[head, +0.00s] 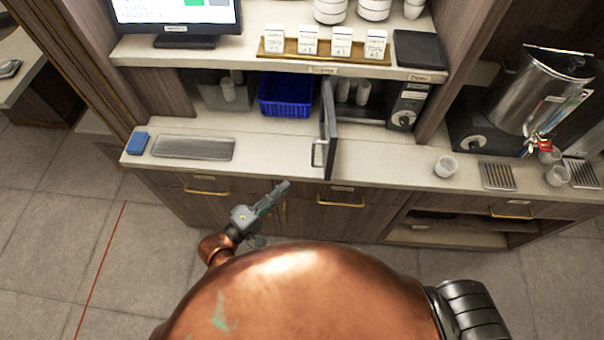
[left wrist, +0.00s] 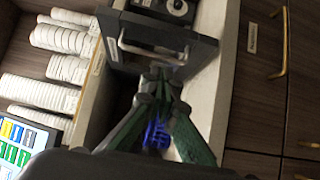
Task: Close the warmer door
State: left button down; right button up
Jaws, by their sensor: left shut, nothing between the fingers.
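The warmer door (head: 329,118) is a dark panel that stands open, sticking out from the shelf front over the counter. Its metal handle (head: 317,153) faces left. The open warmer compartment (head: 375,98) lies to its right, with cups inside and a control panel (head: 408,104). My left gripper (head: 284,187) is shut and empty, in front of the counter edge, left of and nearer than the handle. In the left wrist view the shut fingers (left wrist: 158,76) point toward the door (left wrist: 175,42) and its handle (left wrist: 150,50); contact cannot be told there. My right gripper is not in view.
A blue bin (head: 285,96) sits in the bay left of the door. A metal tray (head: 193,147) and blue block (head: 137,143) lie on the left counter. A white cup (head: 446,166) stands right. Drawer handles (head: 207,191) project below the counter.

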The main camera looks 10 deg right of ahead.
pick_arm(q)
jog(key=s+d+p+x, duration=0.1)
jog(key=s+x, duration=0.1)
jog(key=x, duration=1)
jog(key=shift+d, duration=0.45)
jog(key=shift+w, duration=0.1)
